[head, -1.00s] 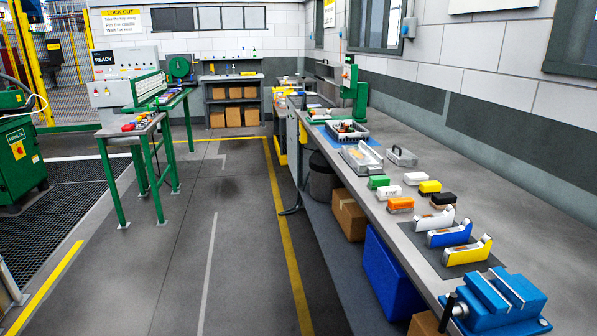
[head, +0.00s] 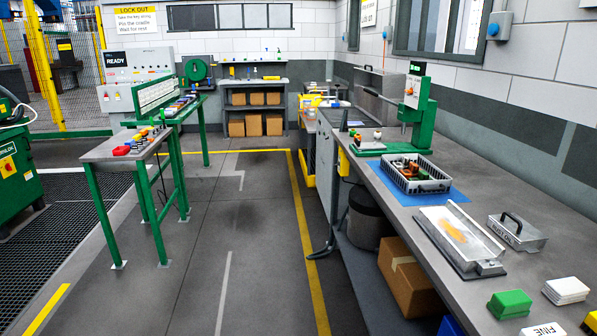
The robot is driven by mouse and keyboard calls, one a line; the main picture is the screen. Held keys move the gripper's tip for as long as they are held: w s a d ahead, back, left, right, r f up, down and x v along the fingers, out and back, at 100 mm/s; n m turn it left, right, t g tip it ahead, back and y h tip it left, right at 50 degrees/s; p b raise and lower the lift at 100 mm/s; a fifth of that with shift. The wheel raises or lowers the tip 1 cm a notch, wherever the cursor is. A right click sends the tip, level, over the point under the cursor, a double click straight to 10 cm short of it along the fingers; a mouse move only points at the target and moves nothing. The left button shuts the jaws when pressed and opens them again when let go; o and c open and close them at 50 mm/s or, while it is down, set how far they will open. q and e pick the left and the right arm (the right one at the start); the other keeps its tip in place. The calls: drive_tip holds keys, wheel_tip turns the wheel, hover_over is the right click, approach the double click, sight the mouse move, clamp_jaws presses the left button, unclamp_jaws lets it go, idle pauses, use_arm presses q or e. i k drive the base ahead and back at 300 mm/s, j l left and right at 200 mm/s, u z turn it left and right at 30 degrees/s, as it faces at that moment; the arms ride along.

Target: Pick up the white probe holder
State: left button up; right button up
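No white probe holder is clearly visible in the head view now. One second ago a white, a blue and a yellow angled piece stood on a dark mat near the front of the right bench. That part of the bench (head: 470,300) is now outside the picture. Neither of my grippers is in view.
A cardboard box (head: 405,275) sits below. The aisle floor (head: 258,240) is clear. A green-legged table (head: 105,150) stands left.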

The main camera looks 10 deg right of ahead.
sight(404, 164)
drive_tip(key=i, duration=0.7)
drive_tip(key=i+z, duration=0.15)
drive_tip(key=i, duration=0.6)
drive_tip(key=i+j, duration=0.2)
drive_tip(key=i, duration=0.5)
drive_tip(key=l+z, duration=0.05)
